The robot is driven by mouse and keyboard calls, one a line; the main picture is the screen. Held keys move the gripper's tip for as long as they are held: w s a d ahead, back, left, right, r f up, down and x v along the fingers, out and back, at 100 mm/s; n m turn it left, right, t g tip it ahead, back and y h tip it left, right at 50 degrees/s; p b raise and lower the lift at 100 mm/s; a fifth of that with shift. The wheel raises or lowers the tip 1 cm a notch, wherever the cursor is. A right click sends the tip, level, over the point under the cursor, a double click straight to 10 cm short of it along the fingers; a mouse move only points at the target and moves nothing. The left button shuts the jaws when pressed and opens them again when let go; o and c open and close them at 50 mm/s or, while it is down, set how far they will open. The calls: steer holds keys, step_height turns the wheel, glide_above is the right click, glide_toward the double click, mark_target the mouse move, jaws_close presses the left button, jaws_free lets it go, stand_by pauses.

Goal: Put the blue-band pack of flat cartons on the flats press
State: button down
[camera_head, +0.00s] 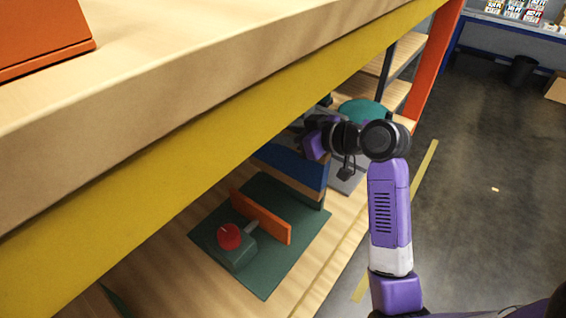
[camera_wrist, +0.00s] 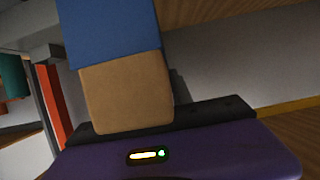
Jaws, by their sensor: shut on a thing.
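The flats press stands on the wooden shelf in the head view, with a dark green base (camera_head: 275,268), an upright orange plate (camera_head: 262,217) and a red knob (camera_head: 229,236). The blue-band pack (camera_head: 288,168) is at the far end of the press, brown below its blue band. I cannot tell whether it touches the base. My gripper (camera_head: 314,148) is shut on the pack; its fingertips are mostly hidden. In the wrist view the pack (camera_wrist: 124,92) rises from the dark jaw edge of my gripper (camera_wrist: 160,122), with its blue band toward the top.
A yellow beam (camera_head: 200,135) and upper wooden shelf (camera_head: 200,60) overhang the press on the left. An orange post (camera_head: 432,60) stands at the far shelf end. A teal round thing (camera_head: 362,110) lies beyond my gripper. Open floor (camera_head: 460,220) is to the right.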

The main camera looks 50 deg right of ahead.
mark_target(327, 167)
steer(key=shift+f, duration=4.35)
steer(key=shift+f, duration=0.2)
steer(key=c, duration=1.1)
jaws_free()
steer(key=shift+r, duration=0.2)
steer(key=b+v, duration=0.1)
steer(key=v, duration=1.1)
